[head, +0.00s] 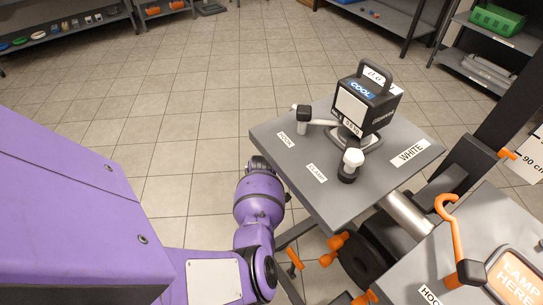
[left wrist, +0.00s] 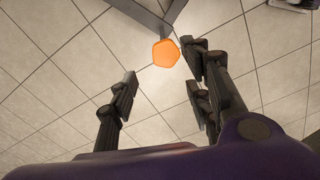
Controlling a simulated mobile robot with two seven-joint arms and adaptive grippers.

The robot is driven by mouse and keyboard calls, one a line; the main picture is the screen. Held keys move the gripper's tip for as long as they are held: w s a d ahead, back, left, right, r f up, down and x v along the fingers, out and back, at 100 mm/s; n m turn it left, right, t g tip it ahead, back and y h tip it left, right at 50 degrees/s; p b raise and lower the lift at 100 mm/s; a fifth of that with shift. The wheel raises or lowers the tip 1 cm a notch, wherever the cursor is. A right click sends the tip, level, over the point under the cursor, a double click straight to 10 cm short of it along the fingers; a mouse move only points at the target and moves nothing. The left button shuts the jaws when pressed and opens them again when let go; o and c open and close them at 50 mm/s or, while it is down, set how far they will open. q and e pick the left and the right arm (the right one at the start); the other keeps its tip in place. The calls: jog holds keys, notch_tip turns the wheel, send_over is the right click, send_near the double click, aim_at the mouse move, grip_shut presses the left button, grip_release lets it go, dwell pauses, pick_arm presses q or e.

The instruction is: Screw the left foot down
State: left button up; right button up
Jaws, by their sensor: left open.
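An orange knob (left wrist: 166,53) shows in the left wrist view, seen end-on beside a dark grey leg (left wrist: 150,14). It lies ahead of my left gripper (left wrist: 160,82), whose fingers are spread wide with nothing between them. In the head view, my left gripper (head: 263,165) is left of the grey table's near-left edge, its fingertips mostly hidden. An orange foot screw (head: 295,259) is on the dark stand leg below the table. I cannot tell whether it is the knob in the wrist view. My right gripper is not in view.
A second panel (head: 400,280) with an orange hook is at lower right. The floor at left is clear.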

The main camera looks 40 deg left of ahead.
pick_arm(q)
jog(key=f, duration=0.1)
jog(key=f+b, duration=0.1)
jog(key=f, duration=0.1)
jog(key=shift+s+d+f, duration=0.15)
jog(key=shift+s+d, duration=0.05)
jog(key=shift+s, duration=0.15)
notch_tip(320, 180, down, 4)
jog(key=shift+w+r+b, duration=0.1)
jog(key=shift+r+b, duration=0.15)
jog(key=shift+b, duration=0.45)
jog(key=shift+a+f, duration=0.1)
jog(key=shift+f, duration=0.1)
jog(key=shift+w+f, duration=0.1)
jog(key=shift+f, duration=0.05)
jog(key=c, duration=1)
jog(key=shift+c, duration=0.2)
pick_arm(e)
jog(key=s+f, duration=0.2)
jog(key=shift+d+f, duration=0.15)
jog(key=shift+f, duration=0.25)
